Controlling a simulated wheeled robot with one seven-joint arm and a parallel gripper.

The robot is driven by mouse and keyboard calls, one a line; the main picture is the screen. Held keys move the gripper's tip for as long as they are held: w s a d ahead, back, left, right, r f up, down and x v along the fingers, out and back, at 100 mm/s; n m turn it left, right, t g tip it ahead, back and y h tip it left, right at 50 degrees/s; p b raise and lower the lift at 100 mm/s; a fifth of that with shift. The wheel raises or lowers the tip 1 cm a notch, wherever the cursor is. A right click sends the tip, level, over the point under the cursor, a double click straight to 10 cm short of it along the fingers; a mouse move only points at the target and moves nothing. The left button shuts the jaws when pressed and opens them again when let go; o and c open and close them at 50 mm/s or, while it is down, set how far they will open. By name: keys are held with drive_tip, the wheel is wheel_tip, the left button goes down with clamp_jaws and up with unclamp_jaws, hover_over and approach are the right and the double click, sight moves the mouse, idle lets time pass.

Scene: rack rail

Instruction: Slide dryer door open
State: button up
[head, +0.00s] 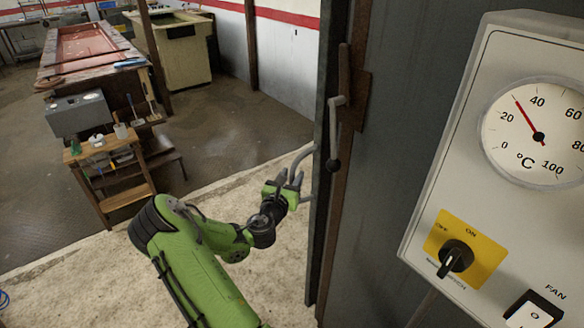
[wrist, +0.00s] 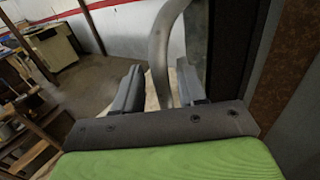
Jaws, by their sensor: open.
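The dryer door (head: 322,150) is a dark upright panel seen edge-on at the middle right of the head view. A grey curved bar handle (head: 303,160) stands out from its left side. My gripper (head: 292,180) is at this handle, with its fingers open. In the wrist view the handle (wrist: 160,50) comes down between the two open fingers of my gripper (wrist: 160,88). I cannot tell whether a finger touches it. The handle's lower end is hidden behind my gripper. A latch lever (head: 335,130) with a dark knob sits on the rusty frame beside the door.
A control box (head: 450,190) with a temperature dial, a yellow switch plate and a fan switch is on the grey wall at right. A wooden stand (head: 105,165) with small tools and a long workbench (head: 85,50) stand at left. The floor between is clear.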

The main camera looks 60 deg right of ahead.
drive_tip(key=shift+w+d, duration=0.1)
drive_tip(key=shift+d, duration=0.45)
drive_tip(key=shift+a+r, duration=0.15)
drive_tip(key=shift+a, duration=0.05)
clamp_jaws()
